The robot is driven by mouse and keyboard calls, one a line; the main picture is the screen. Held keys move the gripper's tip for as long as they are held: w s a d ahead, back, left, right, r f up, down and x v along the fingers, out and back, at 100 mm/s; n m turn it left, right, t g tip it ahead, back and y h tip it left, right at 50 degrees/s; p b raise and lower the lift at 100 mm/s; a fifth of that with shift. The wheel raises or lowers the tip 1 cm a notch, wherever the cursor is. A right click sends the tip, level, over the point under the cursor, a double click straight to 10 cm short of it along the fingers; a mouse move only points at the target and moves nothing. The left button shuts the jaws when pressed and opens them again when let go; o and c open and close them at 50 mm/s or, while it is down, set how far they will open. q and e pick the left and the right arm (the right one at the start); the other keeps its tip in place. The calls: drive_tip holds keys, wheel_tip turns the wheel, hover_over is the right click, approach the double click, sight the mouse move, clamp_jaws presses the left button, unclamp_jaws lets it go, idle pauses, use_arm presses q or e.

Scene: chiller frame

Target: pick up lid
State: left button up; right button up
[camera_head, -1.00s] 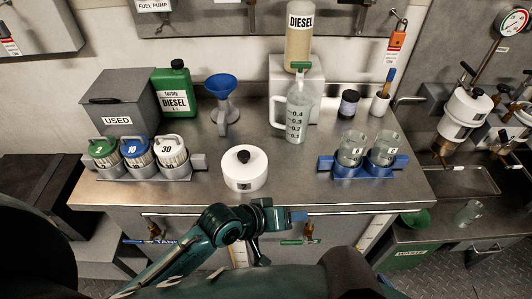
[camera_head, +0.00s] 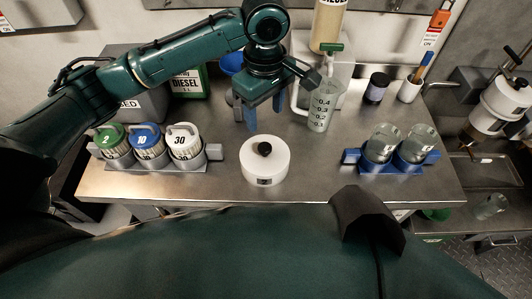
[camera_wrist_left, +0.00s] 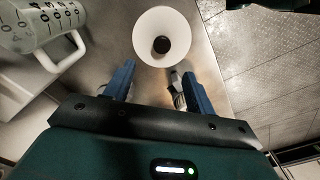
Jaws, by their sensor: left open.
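A white round lid with a black knob (camera_head: 265,149) on top sits on the steel table, in the middle of the head view. It looks like a short white cylinder (camera_head: 266,170); whether lid and body are separate I cannot tell. The left wrist view shows the white top (camera_wrist_left: 146,27) and the black knob from above, beyond the fingertips. My left gripper (camera_head: 265,115) is open and empty, fingers pointing down, just behind and above the lid in the head view. It shows in the left wrist view (camera_wrist_left: 159,72) with its two blue fingers apart. My right gripper is out of view.
A rack of jars (camera_head: 150,166) with green, blue and white lids stands left. A blue rack (camera_head: 372,171) with glass jars stands right. A measuring jug (camera_head: 321,112) stands behind, close to my left gripper. A blue funnel (camera_head: 231,64) is partly hidden by my arm.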

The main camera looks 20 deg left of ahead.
sight(265, 147)
use_arm(q)
drive_tip(key=f, duration=1)
drive_tip(key=shift+s+f, duration=0.25)
drive_tip(key=shift+f, duration=0.1)
clamp_jaws()
